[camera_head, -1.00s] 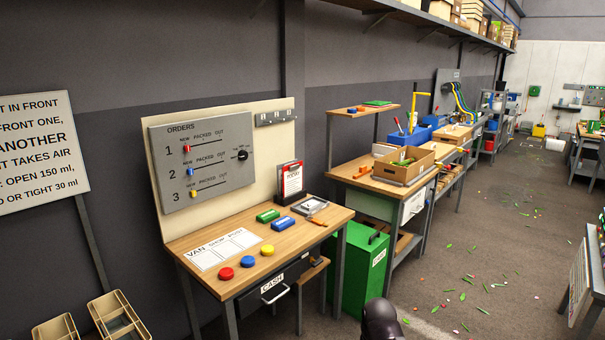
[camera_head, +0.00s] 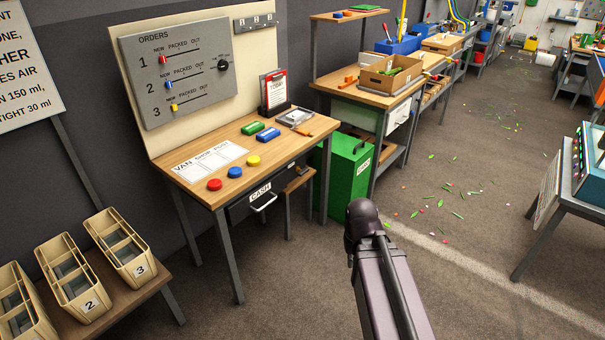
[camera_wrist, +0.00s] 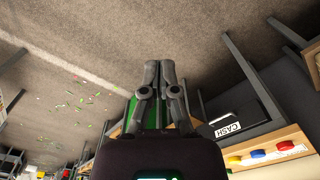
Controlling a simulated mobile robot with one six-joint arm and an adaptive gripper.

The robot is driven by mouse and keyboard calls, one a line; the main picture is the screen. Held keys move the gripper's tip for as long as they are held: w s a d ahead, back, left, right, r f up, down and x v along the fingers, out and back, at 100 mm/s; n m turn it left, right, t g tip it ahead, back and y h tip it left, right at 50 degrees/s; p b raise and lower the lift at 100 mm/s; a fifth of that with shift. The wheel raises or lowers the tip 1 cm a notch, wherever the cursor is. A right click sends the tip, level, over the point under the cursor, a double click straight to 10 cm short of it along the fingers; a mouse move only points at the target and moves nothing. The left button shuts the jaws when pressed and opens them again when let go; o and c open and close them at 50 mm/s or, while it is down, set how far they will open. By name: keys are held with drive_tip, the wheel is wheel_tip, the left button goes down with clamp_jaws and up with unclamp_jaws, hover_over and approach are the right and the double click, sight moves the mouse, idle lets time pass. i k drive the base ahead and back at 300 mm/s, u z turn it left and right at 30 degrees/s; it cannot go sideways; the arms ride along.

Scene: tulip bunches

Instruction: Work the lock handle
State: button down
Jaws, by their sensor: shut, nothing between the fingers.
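I cannot make out a part that is clearly the lock handle. The orders panel (camera_head: 180,68) on the board has a black knob (camera_head: 223,65) at its right. The cash drawer (camera_head: 263,198) under the bench has a metal pull and looks closed. It also shows in the wrist view (camera_wrist: 236,114), tilted. My gripper (camera_wrist: 160,66) is shut and empty in the wrist view, pointing over bare floor, apart from the bench and drawer. In the head view only my arm shows, in front of the bench; the gripper is not seen there.
A green bin (camera_head: 345,175) stands right of the bench (camera_head: 215,185). Numbered tan crates (camera_head: 122,250) sit on a low stand at lower left. A blue machine on a table (camera_head: 590,165) is at right. The floor between is open, with scattered green bits.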

sight(301, 172)
drive_tip(key=k, duration=0.65)
drive_tip(key=z, duration=0.4)
drive_tip(key=i, duration=1.75)
drive_tip(key=u, duration=0.25)
